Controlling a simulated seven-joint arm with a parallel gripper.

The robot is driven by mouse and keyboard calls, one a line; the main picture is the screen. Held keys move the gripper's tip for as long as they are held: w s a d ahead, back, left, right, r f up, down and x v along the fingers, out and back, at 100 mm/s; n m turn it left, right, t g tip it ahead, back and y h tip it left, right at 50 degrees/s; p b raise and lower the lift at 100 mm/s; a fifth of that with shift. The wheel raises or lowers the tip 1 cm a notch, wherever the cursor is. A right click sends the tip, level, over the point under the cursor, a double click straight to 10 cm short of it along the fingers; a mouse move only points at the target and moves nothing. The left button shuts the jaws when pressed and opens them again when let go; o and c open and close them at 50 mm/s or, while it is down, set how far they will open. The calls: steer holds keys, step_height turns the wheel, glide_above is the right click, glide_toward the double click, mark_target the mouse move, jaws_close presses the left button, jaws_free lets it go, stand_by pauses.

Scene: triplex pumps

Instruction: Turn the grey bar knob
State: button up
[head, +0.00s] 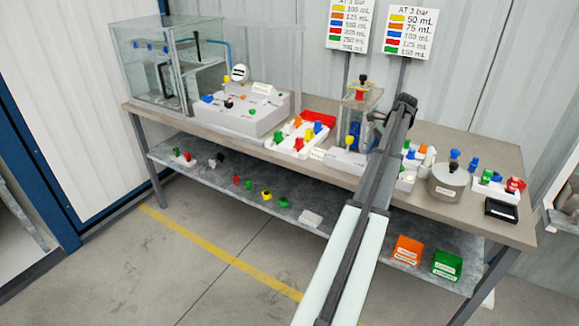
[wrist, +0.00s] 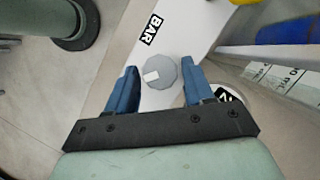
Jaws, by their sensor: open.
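The grey bar knob (wrist: 162,78) shows in the wrist view as a round disc with a white mark on its left side. It sits on a white surface beside a black-and-white "BAR" label (wrist: 151,29). My gripper (wrist: 159,67) is open, with one blue finger on the left of the knob and one on the right. A gap shows on both sides, so the fingers look apart from it. How high the fingertips are above the knob is hard to tell. In the head view my arm hides the knob and most of the gripper.
A clear-walled unit (head: 357,115) stands just left of my arm on the workbench (head: 455,200). A grey metal cylinder (head: 446,184) and a tray of coloured parts (head: 495,190) stand to the right. A blue cylinder (wrist: 287,31) lies near the upper right in the wrist view.

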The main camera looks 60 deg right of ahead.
steer(key=m, duration=0.2)
steer(key=m+h, duration=0.1)
steer(key=shift+s+a+m+t, duration=0.1)
steer(key=shift+a+m+t, duration=0.1)
steer(key=shift+m+t, duration=0.2)
steer(key=m+h, duration=0.1)
steer(key=m, duration=0.2)
steer(key=shift+a+m, duration=0.15)
steer(key=shift+m, duration=0.15)
steer(key=a+v, duration=0.1)
steer(key=v, duration=1.3)
steer(key=w+a+f+n, duration=0.3)
steer(key=w+a+f, duration=0.2)
steer(key=w, duration=0.5)
steer(key=w+a+f+n+g, duration=0.1)
steer(key=w+a+f+n, duration=0.3)
steer(key=w, duration=0.7)
steer(key=w+a+f+n, duration=0.3)
steer(key=w+a+f, duration=0.5)
steer(key=w, duration=0.3)
steer(key=shift+w+f+n+y, duration=0.3)
steer(key=shift+f+y, duration=0.1)
steer(key=shift+f, duration=0.2)
steer(key=shift+o, duration=0.3)
